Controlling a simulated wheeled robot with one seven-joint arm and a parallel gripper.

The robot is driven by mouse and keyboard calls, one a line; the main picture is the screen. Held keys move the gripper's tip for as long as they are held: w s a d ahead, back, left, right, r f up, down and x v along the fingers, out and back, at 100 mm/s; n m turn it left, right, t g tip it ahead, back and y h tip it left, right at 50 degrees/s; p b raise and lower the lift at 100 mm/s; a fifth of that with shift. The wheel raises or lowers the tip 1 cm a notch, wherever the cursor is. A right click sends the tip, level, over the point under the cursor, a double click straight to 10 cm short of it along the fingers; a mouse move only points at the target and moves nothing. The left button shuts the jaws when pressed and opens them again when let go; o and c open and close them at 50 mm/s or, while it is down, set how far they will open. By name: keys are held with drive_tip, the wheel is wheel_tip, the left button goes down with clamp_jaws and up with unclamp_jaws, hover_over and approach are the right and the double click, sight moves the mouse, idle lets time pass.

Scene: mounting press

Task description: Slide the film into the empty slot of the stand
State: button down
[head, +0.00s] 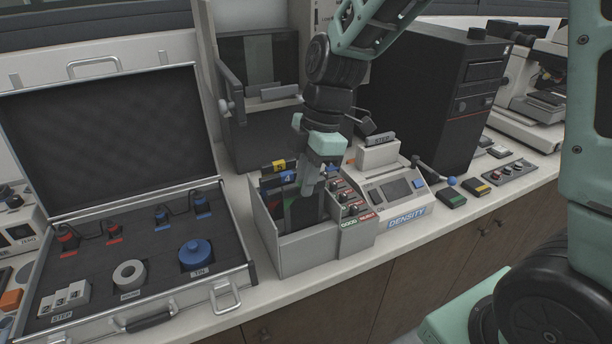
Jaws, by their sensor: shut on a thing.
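The stand is a grey open-topped box (306,252) on the counter, in the middle of the head view. Inside it are upright dark films with coloured tabs: a yellow tab (278,166) and a blue tab marked 4 (288,178) at the back, and a green one (295,203) lower down. My gripper (309,189) points down at the top of the stand, with its fingertips over its opening. It is shut on a dark film (309,211), mostly hidden by the fingers and the box walls. I cannot tell which slot is empty or how deep the film sits.
A panel with small knobs and GOOD and REJECT labels (357,222) adjoins the stand's right side. The DENSITY device (400,193) stands further right. A dark press-like frame (262,125) rises behind.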

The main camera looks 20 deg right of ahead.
drive_tip(key=shift+d+b+x, duration=0.2)
drive_tip(key=shift+b+x, duration=0.5)
drive_tip(key=shift+x, duration=0.2)
drive_tip(key=shift+d+b+x, duration=0.25)
drive_tip(key=shift+b+x, duration=0.45)
drive_tip(key=shift+x, duration=0.25)
drive_tip(key=shift+f, duration=0.1)
drive_tip(key=c, duration=1.3)
unclamp_jaws()
drive_tip(key=shift+c, duration=0.2)
drive_tip(key=v, duration=1.7)
drive_tip(key=shift+r+b, duration=0.25)
drive_tip(key=shift+b, duration=0.05)
drive_tip(key=shift+f, duration=0.1)
